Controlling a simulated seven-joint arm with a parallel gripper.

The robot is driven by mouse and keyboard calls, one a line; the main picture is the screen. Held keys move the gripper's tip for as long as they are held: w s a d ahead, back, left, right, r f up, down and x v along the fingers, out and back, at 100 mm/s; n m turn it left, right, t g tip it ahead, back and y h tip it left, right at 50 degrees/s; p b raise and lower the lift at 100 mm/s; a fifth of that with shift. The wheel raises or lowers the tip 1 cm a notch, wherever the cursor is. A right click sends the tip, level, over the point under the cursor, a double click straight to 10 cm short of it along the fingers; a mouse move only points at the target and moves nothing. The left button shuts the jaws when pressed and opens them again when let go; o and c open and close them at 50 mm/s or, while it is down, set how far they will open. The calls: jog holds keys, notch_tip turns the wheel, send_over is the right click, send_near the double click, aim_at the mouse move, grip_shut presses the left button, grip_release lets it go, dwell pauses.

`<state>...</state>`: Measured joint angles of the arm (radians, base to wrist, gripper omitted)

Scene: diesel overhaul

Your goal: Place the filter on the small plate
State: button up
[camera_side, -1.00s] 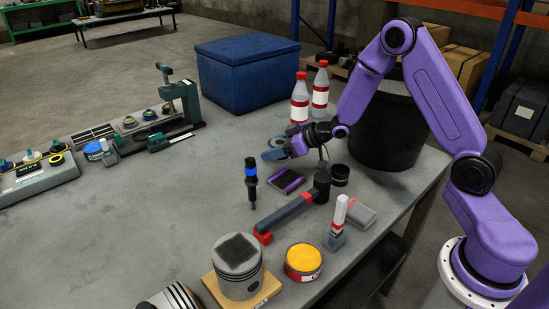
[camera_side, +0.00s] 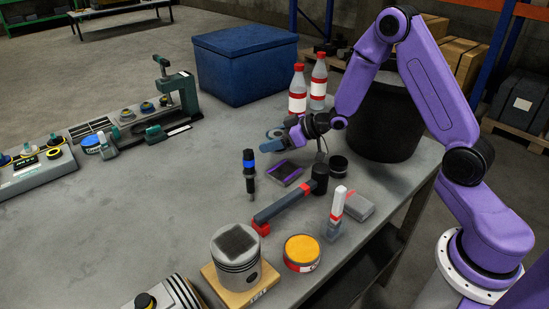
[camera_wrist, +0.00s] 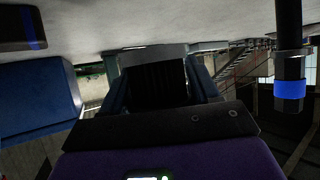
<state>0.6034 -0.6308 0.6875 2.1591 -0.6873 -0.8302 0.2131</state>
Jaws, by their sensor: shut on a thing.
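My gripper (camera_side: 274,142) is near the middle of the table, low over its surface, left of the black bucket. In the wrist view it is shut on a dark, ribbed block with a grey edge, which looks like the filter (camera_wrist: 155,85). The fingers lie on either side of it. In the side view the filter is mostly hidden by the fingers. A small flat dark piece with purple edges (camera_side: 286,174) lies on the table just in front of my gripper. It may be the small plate, but I cannot be sure.
A black-and-blue tool (camera_side: 250,175) stands upright nearby, left of a red-and-grey hammer (camera_side: 290,208). A black round can (camera_side: 338,166), two red-capped bottles (camera_side: 298,92) and the black bucket (camera_side: 382,120) stand close by. The table's left-middle is clear.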

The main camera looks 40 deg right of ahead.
jog(key=shift+f, duration=2.85)
jog(key=shift+f, duration=0.15)
jog(key=o, duration=1.3)
jog(key=v, duration=1.2)
